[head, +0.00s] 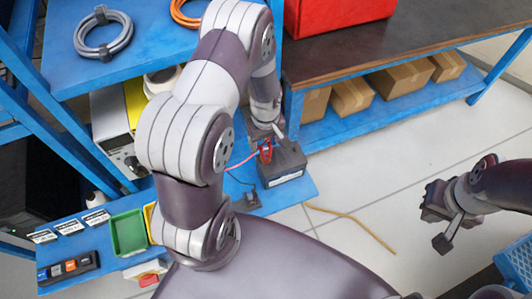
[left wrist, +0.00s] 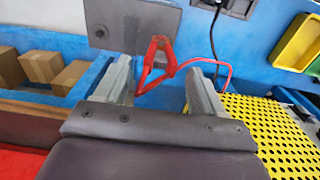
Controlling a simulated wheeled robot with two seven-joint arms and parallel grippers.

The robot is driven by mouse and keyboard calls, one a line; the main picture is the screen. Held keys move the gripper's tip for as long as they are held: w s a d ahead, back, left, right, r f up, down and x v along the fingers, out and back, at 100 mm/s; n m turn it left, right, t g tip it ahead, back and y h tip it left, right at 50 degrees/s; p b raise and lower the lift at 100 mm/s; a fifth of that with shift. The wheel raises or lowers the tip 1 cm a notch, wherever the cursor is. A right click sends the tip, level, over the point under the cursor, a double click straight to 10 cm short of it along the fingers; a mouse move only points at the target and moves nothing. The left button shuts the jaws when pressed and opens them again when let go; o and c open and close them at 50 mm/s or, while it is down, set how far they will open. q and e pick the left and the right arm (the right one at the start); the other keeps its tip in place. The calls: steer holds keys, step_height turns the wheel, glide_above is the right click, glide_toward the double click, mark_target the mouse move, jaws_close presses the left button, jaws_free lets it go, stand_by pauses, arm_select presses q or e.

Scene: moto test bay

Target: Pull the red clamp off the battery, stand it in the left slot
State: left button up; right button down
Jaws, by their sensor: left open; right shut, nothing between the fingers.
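The battery (head: 282,170) is a dark grey block with a pale label, on the blue lower shelf; it also shows in the left wrist view (left wrist: 112,22). The red clamp (head: 265,151) is at the battery's top, with a red cable running from it. In the left wrist view the clamp (left wrist: 158,48) shows between the fingers of my left gripper (left wrist: 160,70). That gripper is open; I cannot tell whether a finger touches the clamp. My right gripper (head: 443,222) is shut and empty, over the floor at right. I cannot make out the left slot for certain.
A green bin (head: 128,233), white labels (head: 70,227) and a black strip with coloured parts (head: 68,266) lie left on the shelf. A small dark piece with a cable (head: 247,202) is near the battery. A yellow perforated panel (left wrist: 265,130) is close to the left gripper.

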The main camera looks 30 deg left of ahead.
mark_target(265, 154)
arm_select(q)
step_height(265, 154, down, 8)
steer(key=b, duration=0.5)
steer(key=shift+r, duration=0.25)
steer(key=shift+a, duration=0.1)
arm_select(e)
step_height(265, 154, down, 6)
steer(key=shift+r, duration=0.1)
arm_select(q)
steer(key=shift+r, duration=0.1)
arm_select(e)
steer(key=shift+r, duration=0.2)
